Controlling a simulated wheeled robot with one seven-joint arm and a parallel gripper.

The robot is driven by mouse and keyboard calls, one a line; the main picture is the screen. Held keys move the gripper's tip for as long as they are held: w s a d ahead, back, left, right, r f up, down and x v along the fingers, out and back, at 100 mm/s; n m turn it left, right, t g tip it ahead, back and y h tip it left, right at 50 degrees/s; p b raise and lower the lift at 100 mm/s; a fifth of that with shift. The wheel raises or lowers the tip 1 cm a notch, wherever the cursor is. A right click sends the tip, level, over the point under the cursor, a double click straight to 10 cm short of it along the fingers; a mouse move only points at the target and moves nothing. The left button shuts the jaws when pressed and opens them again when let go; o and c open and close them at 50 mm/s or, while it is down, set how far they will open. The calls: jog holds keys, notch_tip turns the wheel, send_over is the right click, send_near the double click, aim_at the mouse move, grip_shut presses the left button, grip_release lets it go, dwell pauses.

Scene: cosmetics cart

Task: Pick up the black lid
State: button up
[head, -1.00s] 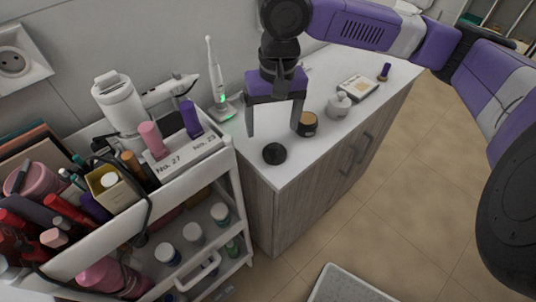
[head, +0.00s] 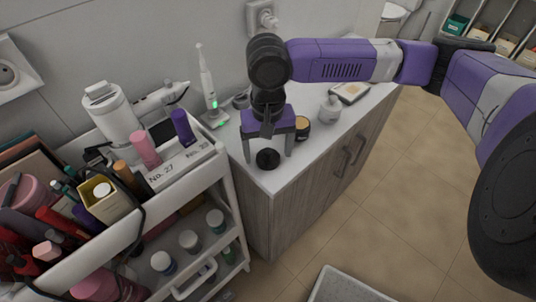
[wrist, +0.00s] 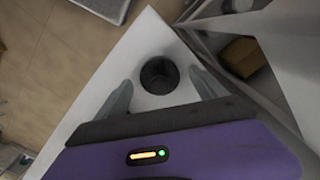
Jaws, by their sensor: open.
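The black lid (head: 268,159) is a small round black disc near the front corner of the white cabinet top (head: 328,125). It also shows in the wrist view (wrist: 159,75), between and just beyond the fingertips. My gripper (head: 268,157) is open and points down at the lid, with one finger on each side. In the wrist view, the open fingers (wrist: 158,92) flank the lid with a gap on both sides. The gripper appears empty. I cannot tell the exact height of the fingertips above the top.
A small jar (head: 302,128) stands just right of my gripper. A white bottle (head: 329,108) and a flat palette (head: 350,93) are farther right. An electric toothbrush (head: 208,85) stands behind left. The crowded cart (head: 187,165) is close on the left.

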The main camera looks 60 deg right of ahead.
jog(key=c, duration=1.4)
jog(key=shift+r, duration=0.1)
